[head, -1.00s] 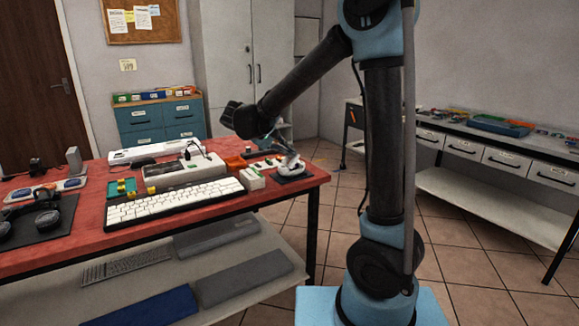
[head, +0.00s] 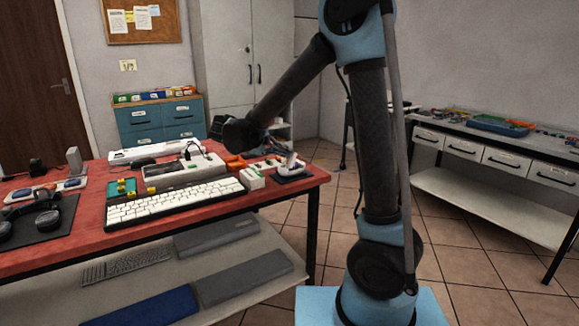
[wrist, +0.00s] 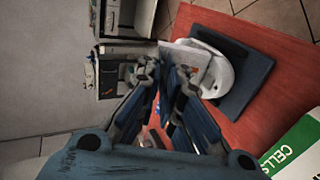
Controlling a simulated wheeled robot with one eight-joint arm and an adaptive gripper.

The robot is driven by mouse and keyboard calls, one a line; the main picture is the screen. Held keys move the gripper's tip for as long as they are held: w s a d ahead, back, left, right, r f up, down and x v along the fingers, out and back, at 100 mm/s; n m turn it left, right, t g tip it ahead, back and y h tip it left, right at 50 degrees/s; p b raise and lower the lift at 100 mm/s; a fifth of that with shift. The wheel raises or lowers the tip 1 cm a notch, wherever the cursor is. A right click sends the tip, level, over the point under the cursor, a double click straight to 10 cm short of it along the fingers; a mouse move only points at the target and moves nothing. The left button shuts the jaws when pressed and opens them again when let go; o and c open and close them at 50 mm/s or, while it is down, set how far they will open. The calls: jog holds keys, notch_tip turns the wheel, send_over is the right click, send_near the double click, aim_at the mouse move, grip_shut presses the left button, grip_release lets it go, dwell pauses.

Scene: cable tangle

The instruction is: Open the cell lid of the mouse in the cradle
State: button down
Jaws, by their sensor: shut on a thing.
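The white mouse (wrist: 222,72) sits on a dark cradle base (wrist: 256,66) near the table's end in the wrist view. In the head view the mouse (head: 291,165) is small at the right end of the table. My gripper (wrist: 165,68) is beside the mouse, its fingers drawn together at the tips. A pale flat piece, which looks like the cell lid (wrist: 190,55), is at the fingertips and stands out from the mouse. The fingers hide part of it, so the grip itself and how far the lid stands open are hard to see.
A green and white box marked CELLS (wrist: 292,146) is near the cradle on the red table (head: 85,232). A white keyboard (head: 175,203), a grey device (head: 185,172) and orange pieces (head: 236,163) lie to the left. The floor shows beyond the table's edge.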

jog(key=shift+s+a+f, duration=0.2)
jog(key=shift+a, duration=0.1)
jog(key=c, duration=2.2)
grip_release()
jog(key=shift+s+a+f, duration=0.2)
jog(key=shift+s+a, duration=0.1)
jog(key=shift+a, duration=0.05)
jog(key=shift+o, duration=0.2)
jog(key=shift+a, duration=0.1)
jog(key=shift+o, duration=0.2)
jog(key=shift+s+a+f, duration=0.1)
jog(key=shift+s, duration=0.05)
jog(key=shift+o, duration=0.9)
jog(key=shift+s+a+f, duration=0.15)
jog(key=shift+a+f, duration=0.05)
jog(key=shift+o, duration=0.8)
